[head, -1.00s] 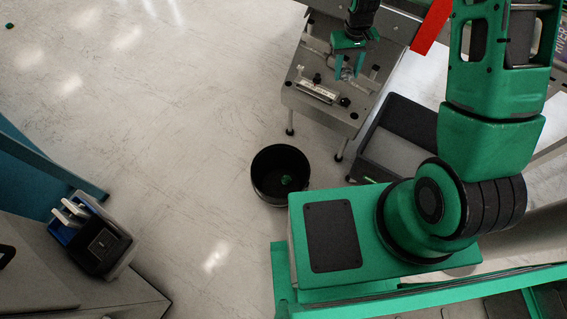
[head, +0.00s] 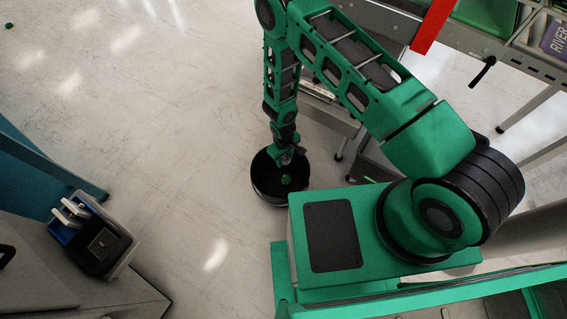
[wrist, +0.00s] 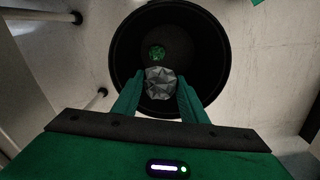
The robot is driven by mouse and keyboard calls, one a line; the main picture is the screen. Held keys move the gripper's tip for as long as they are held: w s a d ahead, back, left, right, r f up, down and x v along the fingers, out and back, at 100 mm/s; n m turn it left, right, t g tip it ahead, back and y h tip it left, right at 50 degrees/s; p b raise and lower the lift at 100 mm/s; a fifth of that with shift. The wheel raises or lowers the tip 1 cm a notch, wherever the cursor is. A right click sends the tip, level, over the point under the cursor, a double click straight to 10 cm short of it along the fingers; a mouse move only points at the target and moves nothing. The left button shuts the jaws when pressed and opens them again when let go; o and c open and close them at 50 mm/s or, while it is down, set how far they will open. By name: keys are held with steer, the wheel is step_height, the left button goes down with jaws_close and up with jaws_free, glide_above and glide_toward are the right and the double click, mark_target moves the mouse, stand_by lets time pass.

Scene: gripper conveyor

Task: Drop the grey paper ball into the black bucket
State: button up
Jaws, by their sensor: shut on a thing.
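The black bucket (head: 262,187) stands on the floor near the middle of the head view, beside my green base. In the wrist view its rim (wrist: 222,45) surrounds the fingertips. My gripper (head: 288,158) is over the bucket's opening. In the wrist view my gripper (wrist: 160,88) is shut on the grey paper ball (wrist: 160,83), which is faceted and light grey. A crumpled green ball (wrist: 156,53) lies inside the bucket, and it also shows in the head view (head: 287,179). The held ball's height above the bucket floor is hard to tell.
The metal work table (head: 330,108) is behind the bucket, partly hidden by my arm. A grey cabinet with a black and blue device (head: 98,240) stands at the lower left. A small green ball (head: 9,25) lies far left. The floor left of the bucket is clear.

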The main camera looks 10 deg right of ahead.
mark_target(283, 162)
steer(key=shift+s+a+f, duration=0.15)
steer(key=shift+s+f, duration=0.25)
steer(key=shift+f, duration=0.2)
steer(key=shift+s+a+f, duration=0.1)
steer(key=shift+s+f, duration=0.25)
steer(key=shift+f, duration=2.95)
steer(key=o, duration=1.1)
step_height(283, 162, up, 11)
steer(key=shift+a+f, duration=0.1)
